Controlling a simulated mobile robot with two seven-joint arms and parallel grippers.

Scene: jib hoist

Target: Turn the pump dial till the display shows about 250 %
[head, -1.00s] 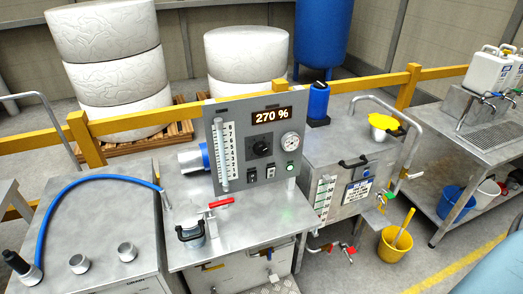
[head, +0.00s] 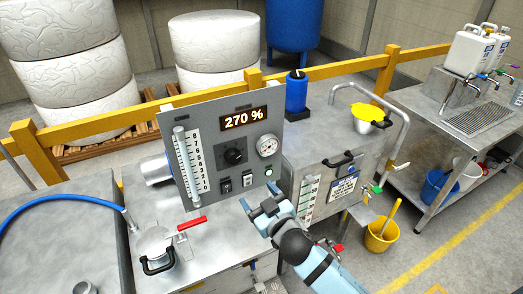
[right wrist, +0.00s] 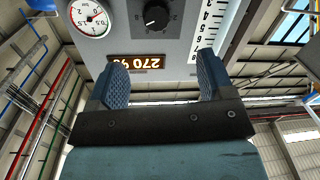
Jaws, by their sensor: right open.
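The pump panel (head: 212,108) is a grey upright plate on the steel bench. Its display (head: 244,117) reads 270 % in lit digits. The black pump dial (head: 234,156) sits below the display; it also shows in the right wrist view (right wrist: 156,16). My right gripper (head: 262,202) is open and empty, in front of the panel and below and right of the dial, apart from it. In the right wrist view its two blue fingers (right wrist: 160,82) stand apart, with the display (right wrist: 137,63) upside down between and beyond them. My left gripper is not in view.
A round gauge (head: 267,145), two switches and a green lamp sit beside and below the dial. A level tube (head: 188,162) is at the panel's left. A red-handled valve (head: 191,223) and a lidded port (head: 155,248) stand on the bench before the panel.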

